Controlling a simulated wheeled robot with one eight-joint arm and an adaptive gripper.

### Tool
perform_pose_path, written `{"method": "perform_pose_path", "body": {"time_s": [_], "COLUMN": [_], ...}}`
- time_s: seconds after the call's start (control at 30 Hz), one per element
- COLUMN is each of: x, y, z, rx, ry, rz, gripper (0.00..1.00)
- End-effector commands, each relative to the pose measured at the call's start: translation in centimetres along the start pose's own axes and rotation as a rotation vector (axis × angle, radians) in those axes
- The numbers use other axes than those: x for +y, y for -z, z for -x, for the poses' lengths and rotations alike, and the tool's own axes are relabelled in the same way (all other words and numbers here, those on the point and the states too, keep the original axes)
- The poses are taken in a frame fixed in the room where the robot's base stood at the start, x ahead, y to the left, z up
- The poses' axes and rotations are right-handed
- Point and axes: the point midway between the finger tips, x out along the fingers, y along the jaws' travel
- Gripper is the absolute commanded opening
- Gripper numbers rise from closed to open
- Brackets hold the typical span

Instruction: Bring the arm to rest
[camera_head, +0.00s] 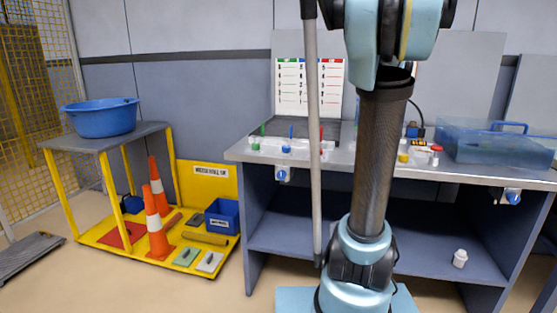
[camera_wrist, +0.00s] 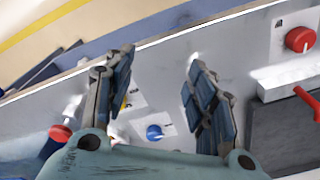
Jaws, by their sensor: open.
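In the wrist view my gripper (camera_wrist: 160,62) is open, with its two dark blue-padded fingers spread and nothing between them. Beyond them is a pale metal panel. A blue knob (camera_wrist: 154,132) shows between the fingers, lower down. A red knob (camera_wrist: 300,40) is at the upper right, and a red handle (camera_wrist: 306,98) is below it. Another red part (camera_wrist: 60,132) is at the lower left, beside the gripper. In the head view my arm rises in front of the bench, and my gripper cannot be made out there.
The grey bench (camera_head: 240,152) carries small coloured fittings, a chart (camera_head: 305,85) and a translucent blue tank (camera_head: 490,145). A white bottle (camera_head: 460,259) stands on its lower shelf. At left, a yellow cart (camera_head: 112,188) holds a blue basin (camera_head: 100,120) and orange cones (camera_head: 157,222).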

Motion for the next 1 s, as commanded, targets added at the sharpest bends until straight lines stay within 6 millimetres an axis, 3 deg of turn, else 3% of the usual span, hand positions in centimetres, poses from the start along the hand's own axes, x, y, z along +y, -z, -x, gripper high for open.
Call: {"method": "perform_pose_path", "body": {"time_s": [0.03,0.2,0.6,0.8,1.0], "x": [-0.1,0.0,2.0,3.7,5.2], "y": [-1.9,-7.3,-18.8,-23.5,-26.4], "z": [-0.7,-3.1,-10.8,-15.4,-19.1], "rx": [0.005,0.022,0.065,0.087,0.104], "ry": [0.004,0.017,0.048,0.063,0.074], "rz": [0.044,0.186,0.526,0.693,0.812], "gripper": [0.51,0.51,0.51,0.51,0.51]}}
